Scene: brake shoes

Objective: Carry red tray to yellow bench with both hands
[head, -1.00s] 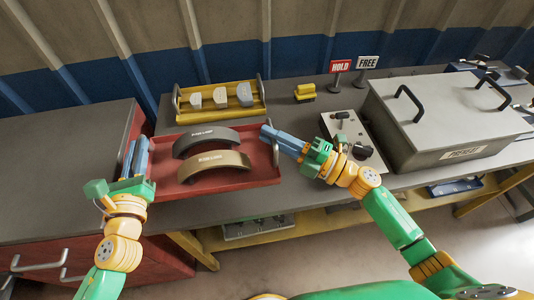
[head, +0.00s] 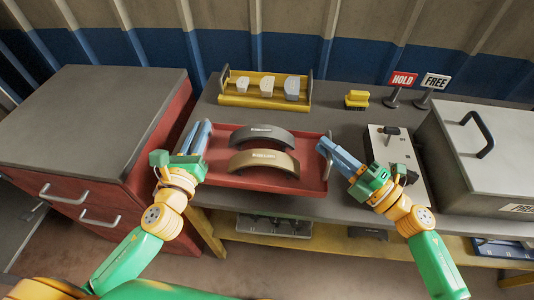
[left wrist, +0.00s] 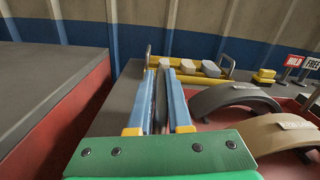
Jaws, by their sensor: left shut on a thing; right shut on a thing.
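The red tray (head: 220,178) holds two curved brake shoes, a dark grey one (head: 262,134) behind a bronze one (head: 263,161). In the head view the tray is over the front part of the grey-topped yellow bench (head: 335,212); I cannot tell whether it touches the top. My left gripper (head: 203,135) is shut on the tray's left handle, which shows between the blue fingers in the left wrist view (left wrist: 162,100).
A yellow tray (head: 265,101) with several small blocks stands behind. A yellow block (head: 356,99), HOLD sign (head: 403,79), FREE sign (head: 435,81), switch panel (head: 395,150) and lidded grey box (head: 490,150) are to the right. A red drawer cabinet (head: 95,200) stands left.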

